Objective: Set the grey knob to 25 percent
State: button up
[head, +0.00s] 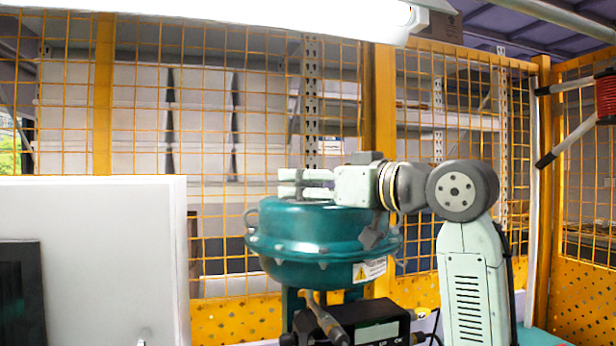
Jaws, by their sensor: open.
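My gripper (283,183) points left above the teal domed valve actuator (300,240). Its two pale fingers are apart, one above the other, with nothing seen between them. Whether it touches the actuator's top cannot be told. Below the actuator, the black positioner box (392,320) shows a small lit display (376,333) and button labels at the bottom edge. I cannot make out a grey knob; the lower part of the positioner is cut off by the picture's edge.
A white cabinet or panel (95,250) with a dark screen fills the lower left. Yellow mesh fencing (240,130) stands behind, with shelving beyond. A metal fitting and hose (322,318) stick out before the actuator stem. Free room lies left of the gripper.

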jog(key=shift+a, duration=0.15)
jog(key=shift+c, duration=0.2)
jog(key=c, duration=1.1)
jog(key=shift+f+m+t+h+b, duration=0.15)
jog(key=shift+m+t+h+b, duration=0.65)
jog(key=shift+t+h, duration=0.2)
jog(key=shift+m+t+h, duration=0.6)
jog(key=shift+m+h, duration=0.2)
jog(key=shift+h, duration=0.1)
jog(key=o, duration=1.1)
jog(key=shift+o, duration=0.2)
